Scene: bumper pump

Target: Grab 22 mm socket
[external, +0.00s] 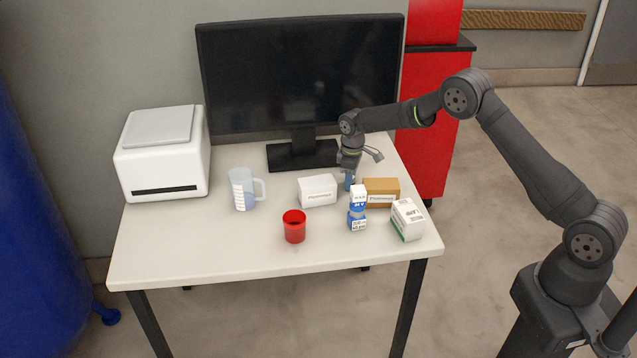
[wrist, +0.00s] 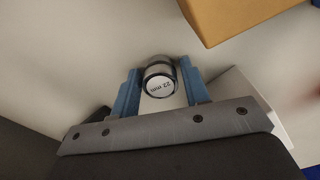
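In the external view my gripper (external: 350,182) points down behind the boxes, near the monitor's foot. The socket cannot be made out there.
A brown box (external: 381,190) and a white box (external: 318,190) stand close to my gripper. In front are a blue-and-white box (external: 357,209), a white-and-green box (external: 407,219) and a red cup (external: 294,226). A jug (external: 242,189), a printer (external: 162,155) and a monitor (external: 297,75) are on the table (external: 205,252).

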